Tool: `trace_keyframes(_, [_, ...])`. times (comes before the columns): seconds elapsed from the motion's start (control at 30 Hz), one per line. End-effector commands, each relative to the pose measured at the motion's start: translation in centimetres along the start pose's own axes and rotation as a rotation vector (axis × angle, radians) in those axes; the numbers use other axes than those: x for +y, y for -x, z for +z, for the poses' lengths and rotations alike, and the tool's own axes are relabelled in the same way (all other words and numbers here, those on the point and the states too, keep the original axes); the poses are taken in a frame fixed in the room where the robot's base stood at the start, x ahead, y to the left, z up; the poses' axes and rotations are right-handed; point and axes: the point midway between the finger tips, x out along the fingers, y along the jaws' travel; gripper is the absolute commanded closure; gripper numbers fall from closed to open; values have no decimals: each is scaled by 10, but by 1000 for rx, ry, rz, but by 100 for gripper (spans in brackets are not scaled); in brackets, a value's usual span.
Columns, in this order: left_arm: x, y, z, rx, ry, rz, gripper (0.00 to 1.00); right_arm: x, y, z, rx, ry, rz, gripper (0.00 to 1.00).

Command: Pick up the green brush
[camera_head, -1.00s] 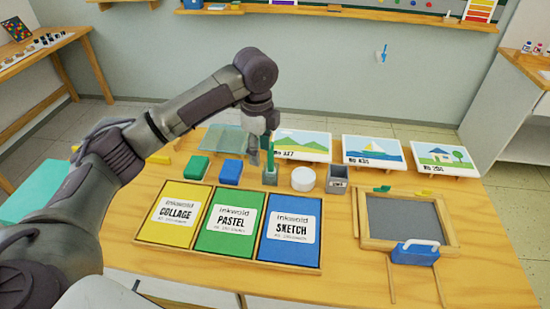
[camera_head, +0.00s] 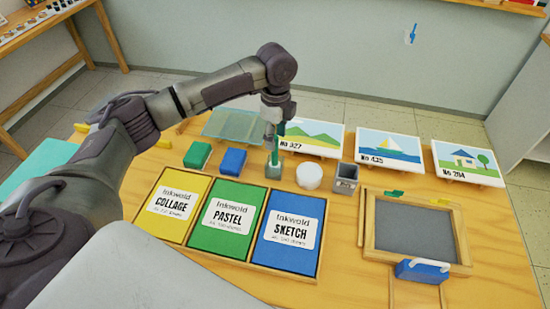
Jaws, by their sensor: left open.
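The green brush (camera_head: 275,157) stands upright in a small grey-green cup (camera_head: 273,174) near the middle of the table. My left gripper (camera_head: 270,138) is open and points down at the upper part of the brush, just above the cup. The fingers partly cover the brush, and a bit of green shows to their right. I cannot tell whether the fingers touch it. My right gripper is not in view.
Left of the cup are a blue block (camera_head: 233,161) and a green block (camera_head: 198,154). Picture cards (camera_head: 391,148) stand behind. A wooden tray of pads (camera_head: 257,265) lies in front.

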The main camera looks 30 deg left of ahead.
Motion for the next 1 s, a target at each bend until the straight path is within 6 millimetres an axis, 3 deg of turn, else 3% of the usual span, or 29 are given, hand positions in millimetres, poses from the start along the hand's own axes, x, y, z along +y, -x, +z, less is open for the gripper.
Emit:
trace_keyframes(0.27, [3,-28,2,-1,1,3,50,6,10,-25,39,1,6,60])
trace_keyframes(0.5, [3,-54,2,0,0,0,50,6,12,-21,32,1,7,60])
trace_keyframes(0.73, [3,-56,2,0,-1,-1,50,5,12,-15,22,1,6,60])
trace_keyframes(1.0, [3,-55,2,0,-1,-1,95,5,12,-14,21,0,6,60])
